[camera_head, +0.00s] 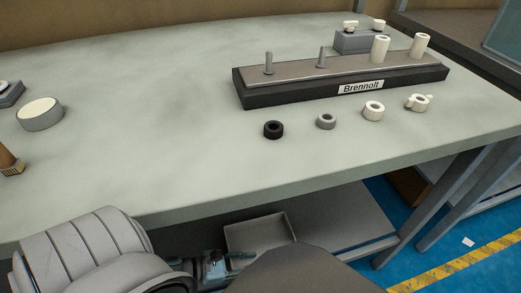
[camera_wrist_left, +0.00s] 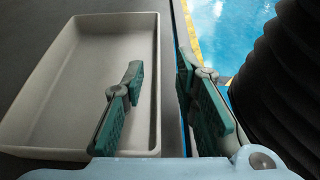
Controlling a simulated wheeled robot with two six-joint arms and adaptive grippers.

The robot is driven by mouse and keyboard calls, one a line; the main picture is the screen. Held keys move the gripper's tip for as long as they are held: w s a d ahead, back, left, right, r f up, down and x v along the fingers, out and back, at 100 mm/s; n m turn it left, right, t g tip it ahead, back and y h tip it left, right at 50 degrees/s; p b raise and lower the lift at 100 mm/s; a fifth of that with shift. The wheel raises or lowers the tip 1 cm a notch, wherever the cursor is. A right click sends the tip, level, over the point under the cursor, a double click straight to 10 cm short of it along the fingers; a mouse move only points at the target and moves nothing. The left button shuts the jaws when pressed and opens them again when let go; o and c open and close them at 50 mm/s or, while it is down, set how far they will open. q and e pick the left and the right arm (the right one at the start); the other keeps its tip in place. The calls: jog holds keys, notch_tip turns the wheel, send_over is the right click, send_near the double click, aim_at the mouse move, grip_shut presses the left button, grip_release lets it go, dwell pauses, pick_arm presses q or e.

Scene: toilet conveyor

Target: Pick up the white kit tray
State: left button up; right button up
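The white kit tray (camera_head: 258,232) is an empty, shallow rectangular tray on a lower shelf under the workbench. It fills the left half of the left wrist view, where its right wall (camera_wrist_left: 157,95) runs away from me. My left gripper (camera_head: 226,262) is at the tray's near side in the head view, partly hidden by my arm. In the left wrist view my left gripper (camera_wrist_left: 162,85) is open. One green-padded finger is over the tray's inside and the other is outside its right wall. I see a gap between the fingers and the wall. My right gripper is not in view.
The workbench (camera_head: 160,130) overhangs the shelf (camera_head: 335,225). On it are a black base labelled Brennolt (camera_head: 345,87), a black ring (camera_head: 273,129), several other rings and a round white-topped piece (camera_head: 40,113). Blue floor (camera_head: 440,240) lies right of the shelf.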

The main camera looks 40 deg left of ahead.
pick_arm(q)
jog(key=x, duration=0.4)
jog(key=shift+a+b, duration=0.1)
jog(key=shift+b, duration=0.25)
jog(key=shift+r, duration=0.1)
grip_shut()
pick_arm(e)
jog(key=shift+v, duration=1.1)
pick_arm(q)
jog(key=shift+r, duration=0.15)
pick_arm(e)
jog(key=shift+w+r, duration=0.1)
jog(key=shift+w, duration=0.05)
